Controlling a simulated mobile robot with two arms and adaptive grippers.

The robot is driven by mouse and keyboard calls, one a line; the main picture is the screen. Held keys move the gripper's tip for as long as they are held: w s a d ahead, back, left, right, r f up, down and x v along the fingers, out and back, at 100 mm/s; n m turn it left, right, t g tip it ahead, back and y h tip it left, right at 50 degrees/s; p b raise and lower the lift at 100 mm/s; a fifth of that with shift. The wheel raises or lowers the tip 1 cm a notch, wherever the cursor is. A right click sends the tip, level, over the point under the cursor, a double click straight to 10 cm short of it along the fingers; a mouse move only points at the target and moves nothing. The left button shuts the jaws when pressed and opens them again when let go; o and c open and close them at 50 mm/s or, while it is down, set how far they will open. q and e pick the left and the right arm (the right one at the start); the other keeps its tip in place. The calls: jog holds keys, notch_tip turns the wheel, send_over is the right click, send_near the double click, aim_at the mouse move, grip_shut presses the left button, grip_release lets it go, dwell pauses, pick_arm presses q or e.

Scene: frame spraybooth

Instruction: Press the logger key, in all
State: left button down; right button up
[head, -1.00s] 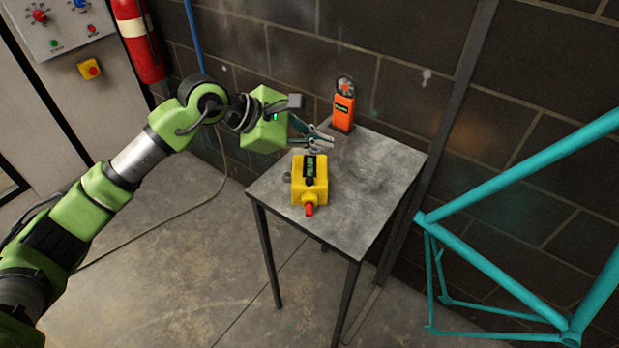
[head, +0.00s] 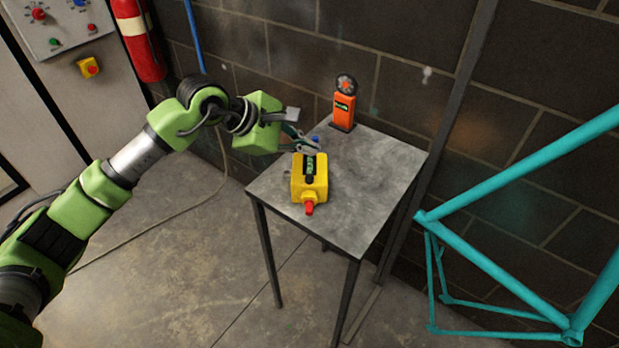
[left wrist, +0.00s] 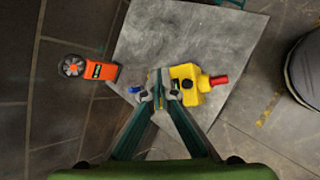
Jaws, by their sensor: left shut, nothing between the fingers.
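A yellow device (head: 310,190) with a dark display on top, a black round part and a red tip (head: 309,208) sits on the grey table (head: 365,190). It also shows in the left wrist view (left wrist: 190,72). My left gripper (head: 315,147) is shut and empty, above the device's far end. In the left wrist view its fingertips (left wrist: 160,93) cover part of the device; whether they touch it I cannot tell. A small blue part (head: 315,139) shows just beyond the fingertips; whether it joins the device is hidden. I cannot make out which part is the logger key.
An orange meter with a round fan head (head: 344,105) stands at the table's far corner. A teal tube frame (head: 490,265) is at the right. A brick wall lies behind the table. A fire extinguisher (head: 138,40) and control panel (head: 50,25) are at the far left.

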aim_at(307, 179)
pick_arm(q)
notch_tip(307, 179, down, 6)
jog(key=b, duration=0.2)
jog(key=shift+r+b, duration=0.25)
jog(key=shift+b, duration=0.1)
jog(key=shift+f+b, duration=0.3)
dwell(0.8)
jog(key=shift+f+b, duration=0.4)
jog(key=shift+b, duration=0.25)
jog(key=shift+f+b, duration=0.55)
jog(key=shift+b, duration=0.15)
dwell(0.5)
jog(key=shift+r, duration=0.1)
jog(key=shift+r+p, duration=0.3)
jog(key=shift+r, duration=0.6)
jog(key=shift+r, duration=0.1)
